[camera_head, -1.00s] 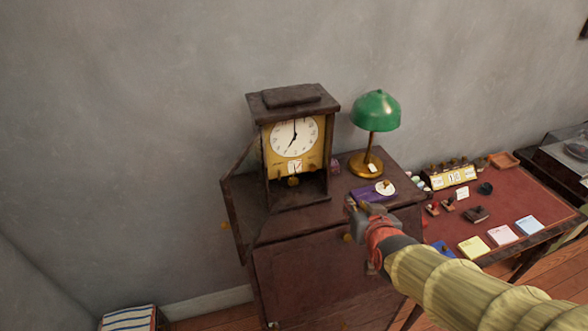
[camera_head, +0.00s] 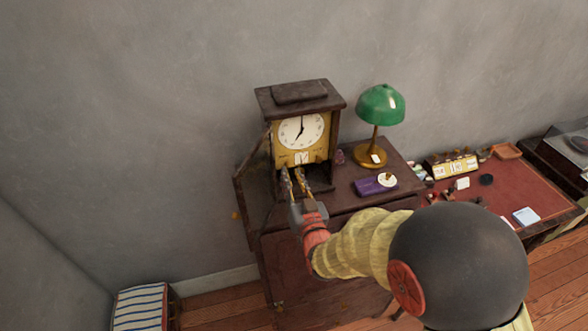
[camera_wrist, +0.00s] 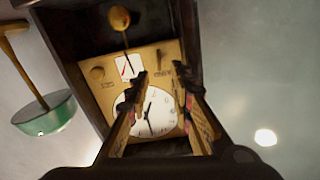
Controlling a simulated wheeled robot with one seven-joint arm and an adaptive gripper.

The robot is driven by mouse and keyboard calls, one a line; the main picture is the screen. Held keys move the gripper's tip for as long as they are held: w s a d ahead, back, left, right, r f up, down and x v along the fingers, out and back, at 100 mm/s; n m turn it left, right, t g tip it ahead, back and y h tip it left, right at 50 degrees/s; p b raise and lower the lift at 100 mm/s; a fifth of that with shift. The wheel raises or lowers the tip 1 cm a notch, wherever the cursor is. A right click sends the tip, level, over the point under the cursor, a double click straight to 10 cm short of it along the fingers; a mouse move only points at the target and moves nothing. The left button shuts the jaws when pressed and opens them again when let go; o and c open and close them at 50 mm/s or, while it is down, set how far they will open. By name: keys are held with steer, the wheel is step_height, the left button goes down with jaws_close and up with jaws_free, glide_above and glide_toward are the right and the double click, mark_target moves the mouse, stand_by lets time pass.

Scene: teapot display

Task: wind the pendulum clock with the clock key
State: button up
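The pendulum clock (camera_head: 301,95) is a dark wooden case with a round white dial and a gold face plate, standing on the dark cabinet. Its door (camera_head: 252,163) stands open to the left. In the wrist view the dial (camera_wrist: 137,116) appears upside down, with the pendulum bob (camera_wrist: 119,18) above it. My gripper (camera_head: 293,177) is in front of the clock's lower part. Its fingers (camera_wrist: 165,86) are apart, with the face plate showing between them and no object visible in the gap. I cannot make out the clock key for certain.
A green lamp (camera_head: 380,105) stands right of the clock. A purple box (camera_head: 368,189) and a small white dish (camera_head: 388,181) with a gold item lie before it. The red-topped desk (camera_head: 508,193) with several small objects is further right. A striped box (camera_head: 140,308) is at lower left.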

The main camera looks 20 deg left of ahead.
mark_target(286, 165)
steer(key=shift+x, duration=1.95)
steer(key=shift+d, duration=0.1)
steer(key=shift+c, duration=0.4)
jaws_close()
